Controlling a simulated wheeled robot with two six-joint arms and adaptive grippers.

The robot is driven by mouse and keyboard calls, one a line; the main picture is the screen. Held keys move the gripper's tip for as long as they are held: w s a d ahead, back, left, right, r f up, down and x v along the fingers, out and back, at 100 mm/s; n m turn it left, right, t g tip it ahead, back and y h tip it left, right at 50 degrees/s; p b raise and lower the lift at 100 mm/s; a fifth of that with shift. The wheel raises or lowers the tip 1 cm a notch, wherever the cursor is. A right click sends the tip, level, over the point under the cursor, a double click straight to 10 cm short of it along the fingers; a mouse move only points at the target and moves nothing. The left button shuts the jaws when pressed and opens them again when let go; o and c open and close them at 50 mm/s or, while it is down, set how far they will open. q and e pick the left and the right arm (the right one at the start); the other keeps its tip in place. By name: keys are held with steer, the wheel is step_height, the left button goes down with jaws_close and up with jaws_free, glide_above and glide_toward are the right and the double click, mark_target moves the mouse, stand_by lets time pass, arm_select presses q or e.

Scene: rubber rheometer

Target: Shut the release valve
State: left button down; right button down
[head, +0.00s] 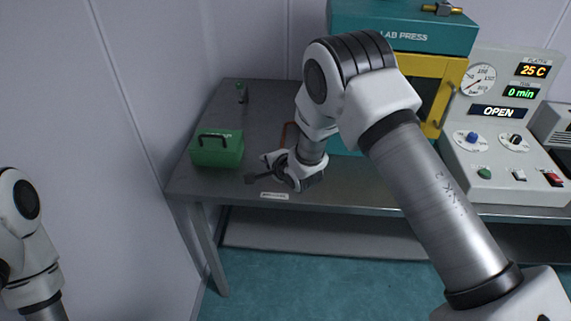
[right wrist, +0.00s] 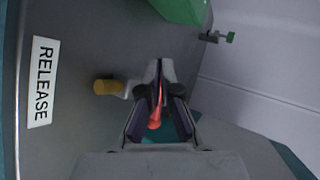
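A white label reading RELEASE (right wrist: 42,82) lies on the grey bench top; it also shows in the head view (head: 274,195). Beside it in the right wrist view is a brass-yellow fitting (right wrist: 107,87) with a grey stem reaching toward my fingers. A red lever (right wrist: 155,112) shows between the fingers of my right gripper (right wrist: 163,90), which look closed in on it. In the head view the right gripper (head: 268,170) is low over the bench near the label, and the lever is hidden there. My left gripper is out of view.
A green box (head: 228,150) with a dark handle stands left of the right gripper. A small green-knobbed fitting (head: 241,92) is farther back. The teal LAB PRESS (head: 440,38) and a control panel (head: 495,120) reading OPEN stand to the right. A wall borders the left.

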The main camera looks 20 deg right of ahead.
steer(key=shift+d+f, duration=0.1)
steer(key=shift+d, duration=0.15)
steer(key=shift+w+d, duration=0.35)
steer(key=shift+d, duration=0.15)
